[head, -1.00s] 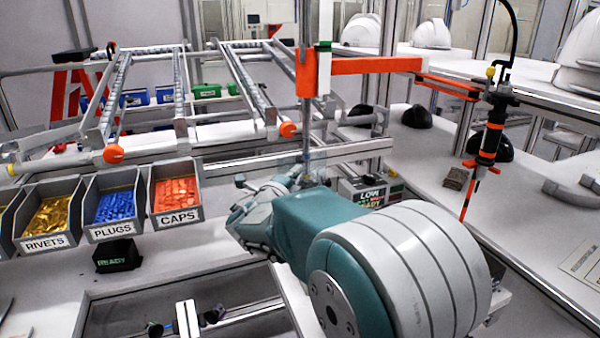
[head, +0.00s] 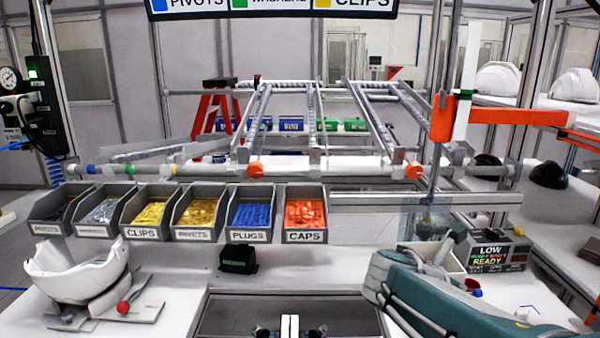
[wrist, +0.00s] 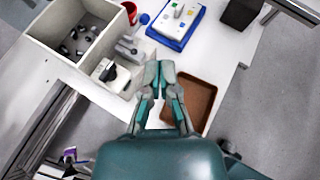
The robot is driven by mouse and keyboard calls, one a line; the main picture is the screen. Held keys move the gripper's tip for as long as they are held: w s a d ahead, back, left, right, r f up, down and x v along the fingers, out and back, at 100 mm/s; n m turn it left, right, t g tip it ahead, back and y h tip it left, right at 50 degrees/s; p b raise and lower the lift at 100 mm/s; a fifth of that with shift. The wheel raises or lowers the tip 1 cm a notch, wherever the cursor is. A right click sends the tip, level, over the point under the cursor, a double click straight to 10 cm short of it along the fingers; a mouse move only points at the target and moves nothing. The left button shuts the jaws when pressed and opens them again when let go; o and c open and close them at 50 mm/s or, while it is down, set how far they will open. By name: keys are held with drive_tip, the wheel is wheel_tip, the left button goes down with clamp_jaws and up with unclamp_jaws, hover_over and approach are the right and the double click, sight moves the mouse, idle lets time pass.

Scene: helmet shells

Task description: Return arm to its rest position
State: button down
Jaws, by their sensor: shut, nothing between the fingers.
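My gripper (wrist: 159,72) shows in the wrist view with its fingertips together and nothing between them. It is above the work surface, beside a brown tray (wrist: 201,98) and a grey divided bin (wrist: 72,62). In the head view my teal and grey arm reaches in from the lower right, near the LOW/READY box (head: 490,256). I cannot clearly make out the fingertips in that view.
Labelled part bins, such as CAPS (head: 305,236) and PLUGS (head: 249,236), line the bench. A white helmet shell (head: 78,272) rests at the left. A blue tray (wrist: 176,24) and red cup (wrist: 129,12) lie beyond the gripper. A rail frame stands behind the bins.

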drive_tip(key=s+a+f+m+y, duration=0.3)
drive_tip(key=s+a+m+y, duration=0.2)
drive_tip(key=s+m, duration=0.3)
drive_tip(key=s+a+f+m+y, duration=0.3)
drive_tip(key=s+a+m+y, duration=0.3)
drive_tip(key=m, duration=1)
drive_tip(key=shift+s+a+m, duration=0.35)
drive_tip(key=shift+s+m, duration=0.05)
drive_tip(key=shift+s, duration=0.85)
drive_tip(key=shift+d, duration=0.2)
drive_tip(key=shift+a, duration=0.15)
